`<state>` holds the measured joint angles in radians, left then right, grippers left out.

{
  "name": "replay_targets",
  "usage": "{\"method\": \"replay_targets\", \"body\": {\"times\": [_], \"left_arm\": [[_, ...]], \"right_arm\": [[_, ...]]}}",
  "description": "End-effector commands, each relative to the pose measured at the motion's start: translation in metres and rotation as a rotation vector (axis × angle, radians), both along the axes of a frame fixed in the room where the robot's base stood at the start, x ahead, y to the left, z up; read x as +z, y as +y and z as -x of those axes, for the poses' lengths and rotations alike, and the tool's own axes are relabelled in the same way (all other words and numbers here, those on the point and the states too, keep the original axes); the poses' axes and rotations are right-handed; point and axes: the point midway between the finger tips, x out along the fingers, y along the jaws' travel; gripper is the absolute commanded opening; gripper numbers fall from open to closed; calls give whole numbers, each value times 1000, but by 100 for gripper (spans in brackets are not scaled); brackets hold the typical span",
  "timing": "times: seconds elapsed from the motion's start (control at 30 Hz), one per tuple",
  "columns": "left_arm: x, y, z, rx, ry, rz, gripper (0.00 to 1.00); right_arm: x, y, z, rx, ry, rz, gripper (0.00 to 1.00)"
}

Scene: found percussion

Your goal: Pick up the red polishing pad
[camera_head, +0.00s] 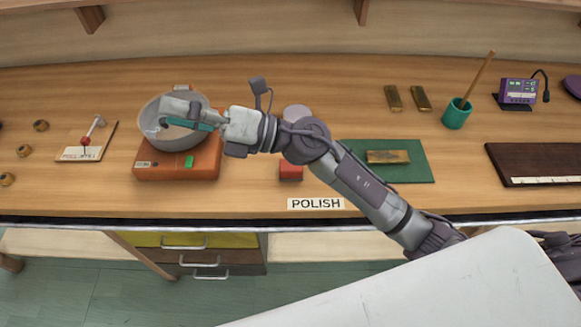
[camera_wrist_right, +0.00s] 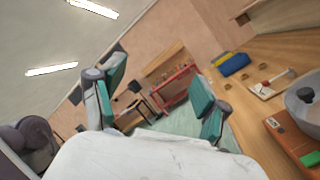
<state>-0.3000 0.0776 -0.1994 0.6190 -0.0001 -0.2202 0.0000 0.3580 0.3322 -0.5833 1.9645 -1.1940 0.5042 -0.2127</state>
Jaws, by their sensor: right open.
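A red block (camera_head: 290,172), which looks like the red polishing pad, lies on the bench behind the POLISH label (camera_head: 316,204). My right forearm passes over its area and hides part of what is around it. My right gripper (camera_head: 172,114) is to the left of the red block, over the metal bowl (camera_head: 160,133) on the orange scale-like box (camera_head: 176,165). In the right wrist view the gripper (camera_wrist_right: 158,88) has its teal-padded fingers wide apart with nothing between them. The red block does not show there. My left gripper is not in view.
A green mat (camera_head: 420,170) with a brass bar (camera_head: 388,157) lies to the right of the red block. A pale round thing (camera_head: 296,112) is partly behind my arm. A lever board (camera_head: 86,140) stands left of the bowl. The bench front left of the label is clear.

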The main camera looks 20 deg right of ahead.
Motion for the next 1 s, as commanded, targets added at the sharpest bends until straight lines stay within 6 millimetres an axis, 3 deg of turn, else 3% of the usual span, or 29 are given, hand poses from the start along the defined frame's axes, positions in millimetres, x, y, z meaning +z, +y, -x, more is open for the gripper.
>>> {"method": "replay_targets", "body": {"times": [0.1, 0.2, 0.27, 0.33, 0.4, 0.5, 0.6, 0.7, 0.87, 1.0], "left_arm": [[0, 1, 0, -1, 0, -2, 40], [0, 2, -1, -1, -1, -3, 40], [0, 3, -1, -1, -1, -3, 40], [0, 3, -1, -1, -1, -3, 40], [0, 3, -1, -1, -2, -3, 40], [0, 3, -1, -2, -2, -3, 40], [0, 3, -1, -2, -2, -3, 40], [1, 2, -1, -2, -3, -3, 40], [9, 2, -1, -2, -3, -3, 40], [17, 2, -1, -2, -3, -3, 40]], "right_arm": [[-42, 24, 19, 191, -254, 374, 75], [-92, 13, 19, 336, -411, 719, 75], [-120, -8, 10, 414, -477, 936, 75], [-144, -43, -4, 493, -520, 1183, 75], [-158, -83, -20, 556, -528, 1410, 75], [-161, -136, -39, 616, -496, 1670, 75], [-156, -172, -49, 650, -450, 1835, 75], [-153, -190, -53, 666, -418, 1914, 75], [-171, -195, -52, 677, -406, 1930, 75], [-200, -194, -52, 677, -406, 1927, 75]]}}
